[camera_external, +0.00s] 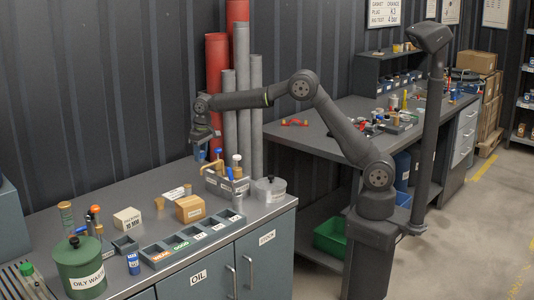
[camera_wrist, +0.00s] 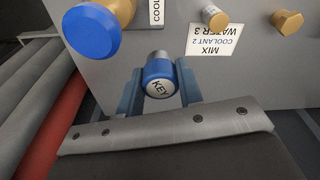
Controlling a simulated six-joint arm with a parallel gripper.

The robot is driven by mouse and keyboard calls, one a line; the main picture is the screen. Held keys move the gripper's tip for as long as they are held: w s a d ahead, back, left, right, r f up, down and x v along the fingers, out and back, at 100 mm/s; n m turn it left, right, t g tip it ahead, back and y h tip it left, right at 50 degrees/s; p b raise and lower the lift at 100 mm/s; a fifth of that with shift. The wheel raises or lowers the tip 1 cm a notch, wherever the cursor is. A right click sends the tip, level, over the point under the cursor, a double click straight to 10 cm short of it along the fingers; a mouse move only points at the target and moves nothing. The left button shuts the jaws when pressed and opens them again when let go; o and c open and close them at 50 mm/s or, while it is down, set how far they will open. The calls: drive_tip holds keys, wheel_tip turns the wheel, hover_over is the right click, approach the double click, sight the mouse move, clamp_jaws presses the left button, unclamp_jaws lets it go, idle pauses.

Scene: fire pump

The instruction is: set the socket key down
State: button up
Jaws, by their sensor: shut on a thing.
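The socket key (camera_wrist: 159,80) has a blue collar, a grey end and a white KEY label. In the wrist view it sits between the two blue-grey fingers of my gripper (camera_wrist: 160,95), which is shut on it. In the external view my gripper (camera_external: 203,143) hangs over the back right part of the near bench (camera_external: 120,195), close to the pipes. The key's lower end is not clear in either view.
A blue-topped brass piece (camera_wrist: 92,30) is close left of the key in the wrist view. Red and grey pipes (camera_external: 242,95) rise behind. A compartment tray (camera_external: 186,240) lies in front.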

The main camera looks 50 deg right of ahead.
drive_tip(key=s+a+n, duration=0.2)
drive_tip(key=s+a, duration=0.4)
drive_tip(key=a, duration=0.5)
drive_tip(key=s+a+n, duration=0.2)
drive_tip(key=s+a, duration=0.3)
drive_tip(key=a, duration=0.6)
drive_tip(key=s+a+f, duration=0.1)
drive_tip(key=a+f, duration=0.1)
drive_tip(key=a, duration=0.1)
drive_tip(key=s+a+f, duration=0.2)
drive_tip(key=a, duration=0.2)
drive_tip(key=s+a+f, duration=0.1)
drive_tip(key=a+f, duration=0.2)
drive_tip(key=shift+s+a, duration=0.3)
drive_tip(key=shift+a, duration=0.1)
drive_tip(key=shift+s+a+f, duration=0.15)
drive_tip(key=shift+a+f, duration=0.1)
drive_tip(key=shift+a, duration=0.05)
drive_tip(key=shift+f, duration=1.9)
drive_tip(key=shift+f, duration=0.15)
drive_tip(key=o, duration=1)
